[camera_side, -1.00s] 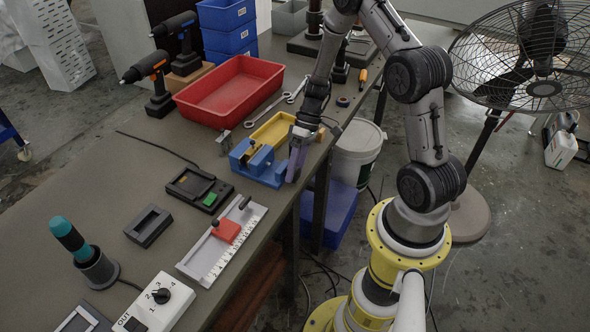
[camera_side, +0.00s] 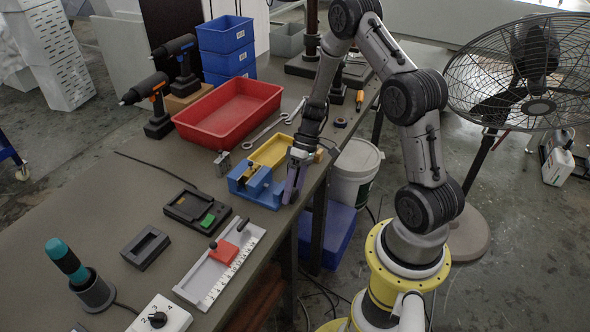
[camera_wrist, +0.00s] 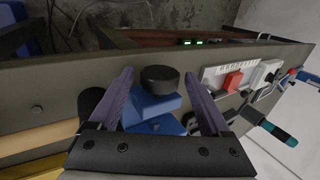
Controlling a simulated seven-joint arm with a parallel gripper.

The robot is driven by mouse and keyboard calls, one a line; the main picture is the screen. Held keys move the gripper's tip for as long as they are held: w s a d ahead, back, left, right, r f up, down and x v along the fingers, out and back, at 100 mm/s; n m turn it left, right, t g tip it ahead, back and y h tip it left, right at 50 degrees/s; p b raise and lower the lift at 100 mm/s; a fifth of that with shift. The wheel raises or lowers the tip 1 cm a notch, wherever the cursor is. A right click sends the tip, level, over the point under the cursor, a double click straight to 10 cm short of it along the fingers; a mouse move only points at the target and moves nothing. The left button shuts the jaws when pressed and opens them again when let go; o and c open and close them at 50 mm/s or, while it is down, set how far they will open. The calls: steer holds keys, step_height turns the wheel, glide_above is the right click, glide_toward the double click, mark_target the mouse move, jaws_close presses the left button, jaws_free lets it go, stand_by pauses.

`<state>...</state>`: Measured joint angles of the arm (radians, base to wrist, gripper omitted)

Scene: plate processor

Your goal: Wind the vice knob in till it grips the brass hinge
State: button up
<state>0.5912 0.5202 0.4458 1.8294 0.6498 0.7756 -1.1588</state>
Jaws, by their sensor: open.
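The blue vice (camera_side: 258,188) stands near the table's front edge in the side view. A small brass-coloured piece (camera_side: 253,166), which looks like the hinge, shows at its jaws; I cannot tell whether they touch it. My gripper (camera_side: 291,194) points down at the vice's right end and hides the knob there. In the wrist view the round black knob (camera_wrist: 160,78) stands out from the blue vice body (camera_wrist: 152,105). The purple fingers of my gripper (camera_wrist: 158,76) are open, one on each side of the knob, with visible gaps. The hinge is not clear in the wrist view.
A yellow tray (camera_side: 282,143) lies just behind the vice, with a red tray (camera_side: 268,108) beyond it. A small grey metal piece (camera_side: 222,162) stands to the left. A ruler fixture with a red block (camera_side: 223,252) lies nearer.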

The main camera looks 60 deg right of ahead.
steer(key=shift+a+r+h, duration=0.1)
steer(key=shift+a+h, duration=0.1)
steer(key=shift+h, duration=0.8)
steer(key=h, duration=0.3)
steer(key=shift+a+h, duration=0.15)
steer(key=shift+h, duration=0.15)
steer(key=shift+h, duration=0.3)
step_height(320, 180, up, 13)
steer(key=s+a+r+n+t, duration=0.1)
steer(key=s+a+r+t, duration=0.2)
steer(key=r, duration=0.5)
steer(key=s+a+r+n+t, duration=0.1)
steer(key=s+a+r+t, duration=0.1)
steer(key=a+r, duration=0.3)
steer(key=shift+s+a+r+n+t, duration=0.35)
steer(key=shift+s+r, duration=0.3)
steer(key=shift+r, duration=0.7)
